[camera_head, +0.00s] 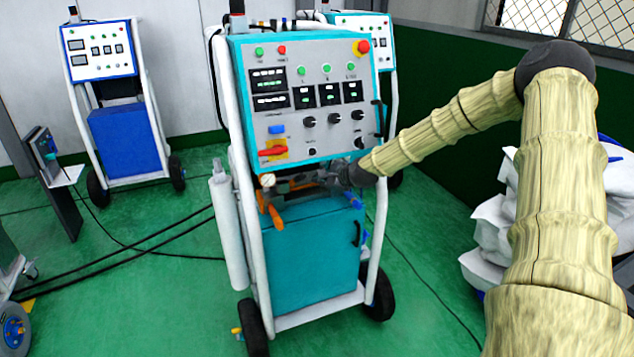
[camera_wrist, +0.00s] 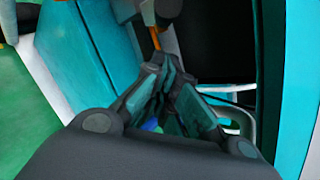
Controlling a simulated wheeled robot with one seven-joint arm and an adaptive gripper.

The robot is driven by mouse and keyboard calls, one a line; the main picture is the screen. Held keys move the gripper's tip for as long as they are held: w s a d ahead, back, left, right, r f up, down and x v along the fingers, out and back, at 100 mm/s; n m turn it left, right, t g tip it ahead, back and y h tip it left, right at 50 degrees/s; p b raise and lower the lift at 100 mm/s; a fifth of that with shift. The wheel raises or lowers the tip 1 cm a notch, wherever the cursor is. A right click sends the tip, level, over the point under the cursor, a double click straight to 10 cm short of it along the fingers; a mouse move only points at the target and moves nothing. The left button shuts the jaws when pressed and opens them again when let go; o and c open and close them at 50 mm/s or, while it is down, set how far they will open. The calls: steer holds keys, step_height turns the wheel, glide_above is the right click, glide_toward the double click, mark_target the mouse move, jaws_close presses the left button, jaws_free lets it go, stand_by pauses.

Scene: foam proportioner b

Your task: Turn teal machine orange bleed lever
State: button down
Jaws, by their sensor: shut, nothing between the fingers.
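The teal machine (camera_head: 302,100) stands upright in the middle of the head view. Orange lever parts (camera_head: 275,215) hang under its control panel at the left front, beside a pale round fitting (camera_head: 267,180). An orange piece (camera_wrist: 155,38) also shows in the wrist view, beyond the fingertips, partly hidden by a dark fitting. My gripper (camera_head: 318,182) is in the gap between the panel and the lower teal box, right of the orange lever parts. In the wrist view my gripper (camera_wrist: 165,80) has its fingers together and empty. Contact with the orange piece cannot be told.
A red lever (camera_head: 273,151) sits on the panel above. White frame tubes (camera_head: 246,190) flank the machine. A blue machine (camera_head: 125,140) stands back left, and another teal machine behind. White sacks (camera_head: 490,235) are piled at right. Black hoses cross the green floor at left.

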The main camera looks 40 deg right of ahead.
steer(key=s+d+r, duration=0.1)
steer(key=s+r, duration=0.2)
steer(key=s, duration=0.6)
steer(key=shift+d, duration=0.2)
stand_by(0.3)
steer(key=shift+r, duration=0.15)
steer(key=shift+a, duration=0.15)
